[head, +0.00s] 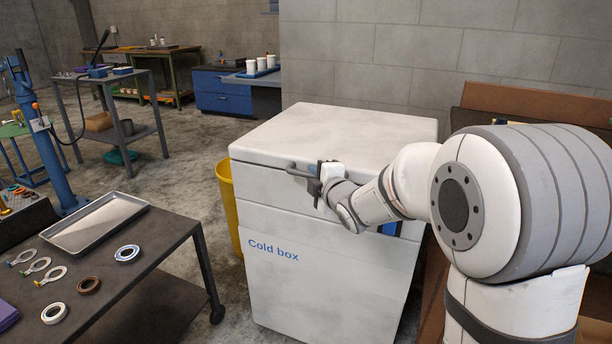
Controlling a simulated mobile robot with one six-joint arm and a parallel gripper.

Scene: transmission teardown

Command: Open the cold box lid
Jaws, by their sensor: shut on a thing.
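The white cold box (318,290) stands in the middle of the head view, with "Cold box" in blue on its front. Its lid (345,130) lies flat on top and looks closed. A dark handle (292,168) sticks out from the lid's front edge. My gripper (314,178) is at the handle, shut on it, with my arm reaching in from the right. The fingertips are small here and partly hidden by the gripper body. A blue panel on the box's front shows partly behind my arm.
A dark cart (140,255) at the lower left holds a metal tray (97,222) and several rings. A yellow bin (228,200) stands close against the box's left side. A block wall is behind the box, and brown boards (540,103) lean at the right.

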